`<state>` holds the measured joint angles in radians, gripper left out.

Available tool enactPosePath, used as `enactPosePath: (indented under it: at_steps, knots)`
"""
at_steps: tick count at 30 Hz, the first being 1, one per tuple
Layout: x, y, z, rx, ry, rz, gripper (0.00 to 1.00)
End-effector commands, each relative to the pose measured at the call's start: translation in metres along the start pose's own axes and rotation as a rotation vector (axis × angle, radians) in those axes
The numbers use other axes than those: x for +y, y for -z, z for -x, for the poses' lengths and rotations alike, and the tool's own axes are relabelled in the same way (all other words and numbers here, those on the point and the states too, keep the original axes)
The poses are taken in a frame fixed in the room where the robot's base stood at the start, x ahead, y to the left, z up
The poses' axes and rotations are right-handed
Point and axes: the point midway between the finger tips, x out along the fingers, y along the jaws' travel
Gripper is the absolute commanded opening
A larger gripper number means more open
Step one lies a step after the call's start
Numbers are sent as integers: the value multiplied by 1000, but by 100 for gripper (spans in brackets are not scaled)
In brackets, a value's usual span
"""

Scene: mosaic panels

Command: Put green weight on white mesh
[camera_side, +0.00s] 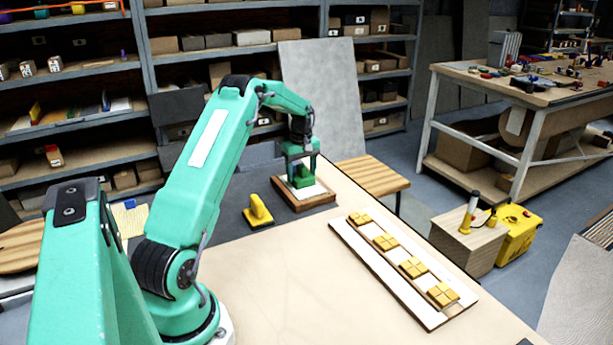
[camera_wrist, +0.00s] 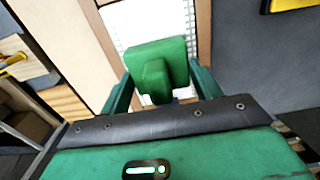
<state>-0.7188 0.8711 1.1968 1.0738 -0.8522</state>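The green weight (camera_side: 302,179) is a block with a raised grip on top. In the side view it appears to rest on the white mesh (camera_side: 315,190), a pale panel in a brown wooden frame. The wrist view shows the weight (camera_wrist: 171,52) in front of the white mesh (camera_wrist: 133,32), whose grid lines show beside it. My gripper (camera_side: 302,165) is right above and around the weight. In the wrist view my gripper's (camera_wrist: 160,75) two green fingers stand wide on either side of it, with gaps beside the raised grip. Contact at the fingertips is hard to see.
A yellow weight (camera_side: 258,211) stands on a dark grey mat (camera_side: 232,217) left of the mesh. A long white board (camera_side: 370,264) with several yellow tile squares lies at right on the table. The table's middle (camera_side: 290,280) is clear.

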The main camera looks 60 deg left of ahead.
Motion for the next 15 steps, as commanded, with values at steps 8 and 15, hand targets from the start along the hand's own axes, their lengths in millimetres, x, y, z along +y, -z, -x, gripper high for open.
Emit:
enactPosePath:
  at_steps: [8, 15]
  knots:
    - [0, 0, 0, 0, 0, 0, 85]
    - [0, 0, 3, 0, -1, 0, 85]
